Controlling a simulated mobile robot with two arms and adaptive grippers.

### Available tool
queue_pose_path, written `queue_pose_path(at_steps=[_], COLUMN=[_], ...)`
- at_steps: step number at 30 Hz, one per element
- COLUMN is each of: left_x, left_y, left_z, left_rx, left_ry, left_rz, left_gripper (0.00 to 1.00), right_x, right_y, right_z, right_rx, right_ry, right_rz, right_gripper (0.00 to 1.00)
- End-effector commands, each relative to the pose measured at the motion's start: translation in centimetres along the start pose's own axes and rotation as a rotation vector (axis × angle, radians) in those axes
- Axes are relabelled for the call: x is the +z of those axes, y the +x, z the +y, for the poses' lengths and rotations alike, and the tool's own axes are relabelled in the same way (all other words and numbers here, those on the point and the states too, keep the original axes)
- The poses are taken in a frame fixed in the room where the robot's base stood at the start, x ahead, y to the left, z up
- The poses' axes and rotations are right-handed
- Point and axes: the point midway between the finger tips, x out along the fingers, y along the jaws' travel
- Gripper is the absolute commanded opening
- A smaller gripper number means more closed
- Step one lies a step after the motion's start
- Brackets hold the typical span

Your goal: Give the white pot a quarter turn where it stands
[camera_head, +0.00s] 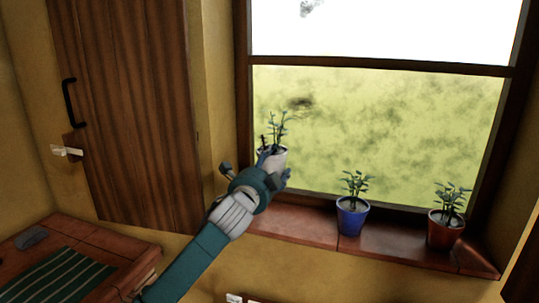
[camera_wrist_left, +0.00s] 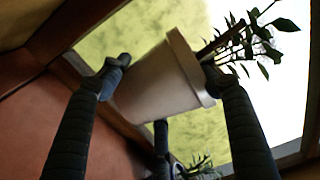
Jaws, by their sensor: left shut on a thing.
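The white pot (camera_head: 279,156) with a leafy plant is at the left end of the window. My left gripper (camera_head: 273,171) is shut on it, with fingers on opposite sides. The left wrist view shows the white pot (camera_wrist_left: 158,82) between the dark fingers of my left gripper (camera_wrist_left: 165,85), tilted in that picture. In the head view the pot appears above the brick sill (camera_head: 400,246), but my gripper hides its base. My right gripper is in neither view.
A blue pot (camera_head: 351,219) and a terracotta pot (camera_head: 442,233), each with a plant, stand on the sill to the right. The window glass is behind. A wooden door (camera_head: 130,110) and a brick counter with a striped green cloth (camera_head: 55,278) are at left.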

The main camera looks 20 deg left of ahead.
Motion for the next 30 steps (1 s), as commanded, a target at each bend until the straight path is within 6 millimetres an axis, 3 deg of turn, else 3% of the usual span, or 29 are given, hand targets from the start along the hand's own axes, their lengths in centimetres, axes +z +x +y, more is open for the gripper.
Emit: queue_pose_path(at_steps=[1,3,10,15,30], left_x=[-0.1,0.0,0.6,0.7,0.8], left_y=[-0.1,-0.2,-0.9,-1.1,-1.0], left_z=[2.9,5.4,10.3,11.2,11.0], left_rx=[0.002,0.0,-0.001,-0.001,0.0], left_ry=[-0.008,-0.006,0.003,0.009,0.013], left_rz=[0.001,-0.002,-0.016,-0.014,0.171], left_gripper=[0.11,0.11,0.11,0.11,0.1], right_x=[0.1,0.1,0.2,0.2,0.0], right_y=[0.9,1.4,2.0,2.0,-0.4], right_z=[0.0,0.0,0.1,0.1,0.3], right_rx=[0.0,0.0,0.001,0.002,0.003], right_ry=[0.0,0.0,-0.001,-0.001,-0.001], right_rz=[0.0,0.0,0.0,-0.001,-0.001], right_gripper=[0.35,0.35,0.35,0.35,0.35])
